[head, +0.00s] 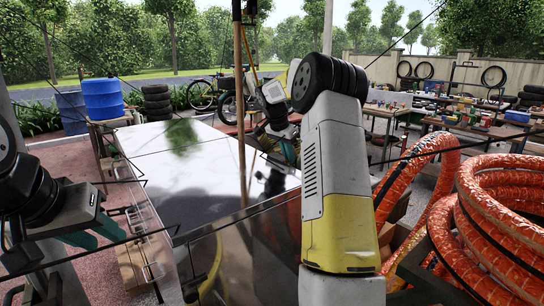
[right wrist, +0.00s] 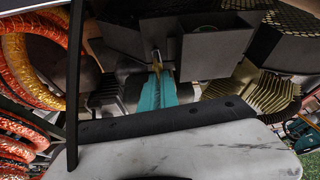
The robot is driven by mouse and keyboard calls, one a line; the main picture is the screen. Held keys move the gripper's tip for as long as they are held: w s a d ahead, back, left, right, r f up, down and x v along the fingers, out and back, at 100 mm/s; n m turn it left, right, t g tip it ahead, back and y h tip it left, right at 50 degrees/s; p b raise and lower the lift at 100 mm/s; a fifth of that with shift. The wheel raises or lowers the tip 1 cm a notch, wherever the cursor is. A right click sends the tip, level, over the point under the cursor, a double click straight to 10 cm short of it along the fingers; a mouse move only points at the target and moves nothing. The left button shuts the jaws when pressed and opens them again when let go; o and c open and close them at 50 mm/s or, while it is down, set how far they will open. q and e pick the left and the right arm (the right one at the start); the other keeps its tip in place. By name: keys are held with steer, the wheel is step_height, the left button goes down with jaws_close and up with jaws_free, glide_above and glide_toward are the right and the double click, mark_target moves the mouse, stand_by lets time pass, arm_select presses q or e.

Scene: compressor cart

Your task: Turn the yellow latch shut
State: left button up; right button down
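The yellow latch (right wrist: 156,68) shows small in the right wrist view, at the lower end of a metal rod under a dark housing. My right gripper (right wrist: 157,77) has its teal fingers close together with the latch between their tips. In the head view my right gripper (head: 289,151) is at the far right side of the cart's shiny top, partly behind my forearm, and the latch is hidden there. My left gripper (head: 93,234) is at the left, its teal fingers apart and empty, away from the latch.
The cart's flat shiny top (head: 215,165) fills the middle. Thick orange hoses (head: 480,220) lie coiled at the right, near my right arm. Gold fins (right wrist: 252,92) and dark boxes (right wrist: 215,45) crowd the right gripper. Blue drums (head: 103,98) and a workbench (head: 470,128) stand further back.

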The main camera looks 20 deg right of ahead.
steer(key=n+t+y, duration=0.1)
steer(key=n, duration=0.3)
steer(key=n+t+y, duration=0.1)
steer(key=n, duration=0.3)
steer(key=shift+a, duration=0.1)
steer(key=n+y, duration=0.2)
steer(key=n, duration=0.2)
steer(key=shift+n, duration=0.3)
steer(key=shift+a+f+n+y, duration=0.1)
steer(key=shift+n+y, duration=0.6)
steer(key=shift+n, duration=1.2)
steer(key=c, duration=1.6)
jaws_free()
